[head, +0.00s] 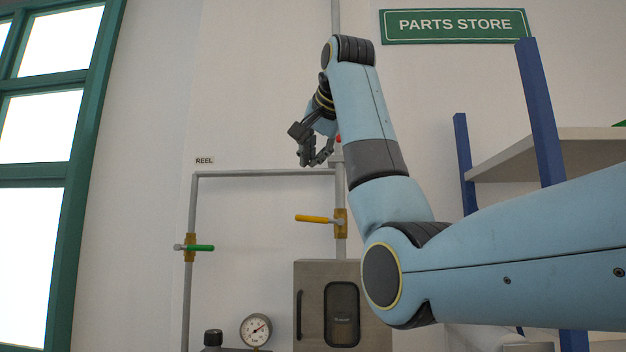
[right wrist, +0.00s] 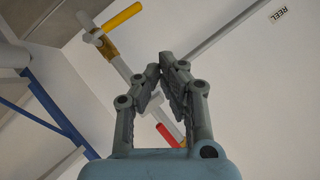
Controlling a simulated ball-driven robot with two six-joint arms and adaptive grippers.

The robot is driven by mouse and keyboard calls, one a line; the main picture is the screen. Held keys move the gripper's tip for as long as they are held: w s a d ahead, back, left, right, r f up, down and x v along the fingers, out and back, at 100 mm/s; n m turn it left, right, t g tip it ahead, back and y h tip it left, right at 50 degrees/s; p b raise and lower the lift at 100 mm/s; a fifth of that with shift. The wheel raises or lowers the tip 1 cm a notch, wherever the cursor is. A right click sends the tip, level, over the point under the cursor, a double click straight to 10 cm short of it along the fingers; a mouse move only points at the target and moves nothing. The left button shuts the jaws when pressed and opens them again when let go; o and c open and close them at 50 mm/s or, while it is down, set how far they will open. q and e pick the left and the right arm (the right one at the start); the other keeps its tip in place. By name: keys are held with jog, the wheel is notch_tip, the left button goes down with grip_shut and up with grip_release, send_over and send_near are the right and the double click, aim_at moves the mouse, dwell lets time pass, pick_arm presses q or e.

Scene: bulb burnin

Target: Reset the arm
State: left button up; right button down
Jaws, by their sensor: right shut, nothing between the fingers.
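My right arm comes in from the right in the head view, bends up at the elbow and folds back at the wrist. My right gripper (head: 316,158) is in front of the wall, above the pipe frame, and points down. In the right wrist view its fingers (right wrist: 166,68) meet near the tips with nothing between them. The gripper looks apart from the pipes, though the exact gap cannot be told. My left gripper is not in view.
Wall pipes carry a yellow-handled valve (head: 315,219), a green-handled valve (head: 200,248) and a red handle (right wrist: 167,135), partly hidden. Below are a grey cabinet (head: 312,275) and a gauge (head: 256,329). A blue-post shelf (head: 541,115) stands right.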

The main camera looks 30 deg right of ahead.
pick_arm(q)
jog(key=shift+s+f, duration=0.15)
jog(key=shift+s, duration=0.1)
pick_arm(e)
jog(key=shift+s+a+r, duration=0.15)
jog(key=shift+s+r, duration=0.1)
jog(key=shift+s, duration=0.05)
